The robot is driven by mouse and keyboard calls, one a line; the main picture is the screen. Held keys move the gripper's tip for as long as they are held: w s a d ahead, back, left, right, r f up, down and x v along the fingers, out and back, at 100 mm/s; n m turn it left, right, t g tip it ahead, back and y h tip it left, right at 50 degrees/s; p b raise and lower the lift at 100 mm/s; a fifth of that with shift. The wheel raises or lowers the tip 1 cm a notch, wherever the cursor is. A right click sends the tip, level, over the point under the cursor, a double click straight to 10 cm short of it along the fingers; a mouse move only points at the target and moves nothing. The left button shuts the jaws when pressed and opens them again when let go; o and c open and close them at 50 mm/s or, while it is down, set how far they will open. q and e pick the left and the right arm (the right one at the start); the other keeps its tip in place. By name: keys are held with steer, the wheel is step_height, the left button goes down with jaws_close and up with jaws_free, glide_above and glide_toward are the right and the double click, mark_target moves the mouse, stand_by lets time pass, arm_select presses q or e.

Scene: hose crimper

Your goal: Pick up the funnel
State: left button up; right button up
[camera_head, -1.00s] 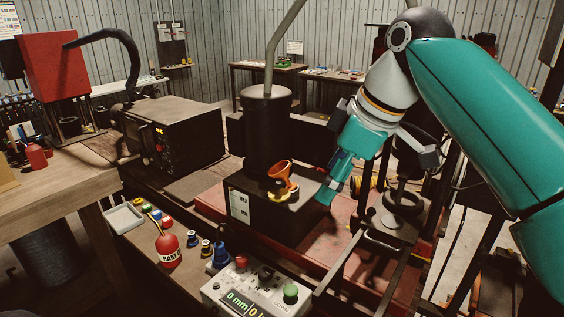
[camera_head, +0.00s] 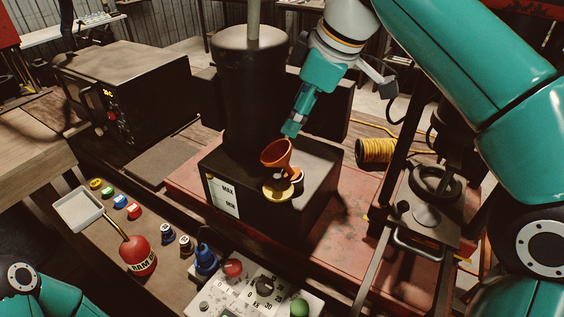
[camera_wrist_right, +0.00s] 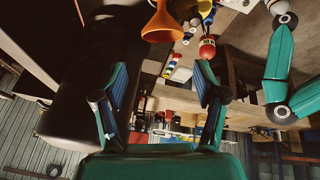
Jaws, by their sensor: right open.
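The orange funnel (camera_head: 278,153) sits on top of the black box-shaped tank (camera_head: 230,190), over a yellow cap-like ring (camera_head: 277,188). Its wide mouth faces up and tilts slightly. My right gripper (camera_head: 291,131) is just above and behind the funnel's rim, pointing down. In the right wrist view the gripper (camera_wrist_right: 161,72) is open and empty between its two fingers, and the funnel (camera_wrist_right: 162,27) lies beyond the fingertips at the top. Part of my left arm shows at the lower left of the head view, but its gripper is not visible.
A tall black cylinder (camera_head: 249,90) stands close behind the funnel. A yellow cable spool (camera_head: 376,151) and a black-handled press (camera_head: 434,185) stand to the right.

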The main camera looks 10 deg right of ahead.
glide_toward(271, 158)
steer(key=shift+b+x, duration=0.4)
steer(key=shift+x, duration=3.45)
steer(key=shift+s, duration=0.1)
steer(key=c, duration=0.8)
steer(key=shift+r, duration=0.15)
